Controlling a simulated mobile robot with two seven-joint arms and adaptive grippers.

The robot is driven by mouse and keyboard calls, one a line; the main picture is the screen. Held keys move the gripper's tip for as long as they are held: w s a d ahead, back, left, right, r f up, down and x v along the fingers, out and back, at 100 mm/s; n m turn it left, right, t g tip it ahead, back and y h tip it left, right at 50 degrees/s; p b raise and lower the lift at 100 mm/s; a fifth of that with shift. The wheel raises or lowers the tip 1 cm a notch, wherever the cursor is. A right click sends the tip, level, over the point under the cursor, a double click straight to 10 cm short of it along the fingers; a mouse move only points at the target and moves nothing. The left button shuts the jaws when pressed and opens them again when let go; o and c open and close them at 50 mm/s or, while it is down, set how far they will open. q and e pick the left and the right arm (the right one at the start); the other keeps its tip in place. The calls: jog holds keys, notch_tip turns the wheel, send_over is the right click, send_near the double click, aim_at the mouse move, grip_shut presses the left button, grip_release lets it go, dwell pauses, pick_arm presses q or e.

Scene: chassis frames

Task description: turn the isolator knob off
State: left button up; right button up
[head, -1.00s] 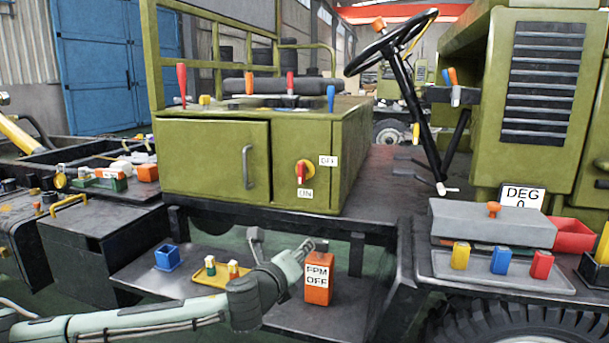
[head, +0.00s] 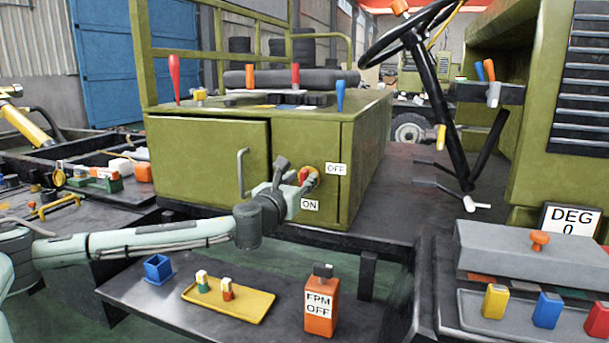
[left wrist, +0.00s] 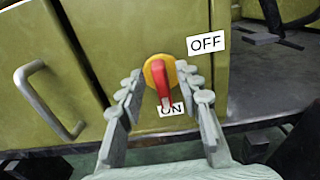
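The isolator knob (head: 311,178) is a red handle on a yellow disc, on the front of the green cabinet (head: 203,152). In the left wrist view the knob (left wrist: 161,80) points down at the ON label (left wrist: 171,109); the OFF label (left wrist: 206,43) is at its upper right. My left gripper (head: 292,174) is in front of the knob and partly covers it. In the left wrist view its two fingers (left wrist: 160,88) are apart, one on each side of the knob. I cannot tell whether they touch it. My right gripper is not in view.
A cabinet door handle (head: 243,173) sticks out left of the knob. Below is a shelf with a blue box (head: 158,269), a yellow tray (head: 250,303) and an orange FPM OFF box (head: 321,307). The steering wheel (head: 407,38) and its column stand to the right.

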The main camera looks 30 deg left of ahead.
pick_arm(q)
jog(key=shift+x, duration=1.2)
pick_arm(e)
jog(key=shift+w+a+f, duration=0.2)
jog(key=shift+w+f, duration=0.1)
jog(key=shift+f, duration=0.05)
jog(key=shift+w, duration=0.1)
pick_arm(q)
grip_shut()
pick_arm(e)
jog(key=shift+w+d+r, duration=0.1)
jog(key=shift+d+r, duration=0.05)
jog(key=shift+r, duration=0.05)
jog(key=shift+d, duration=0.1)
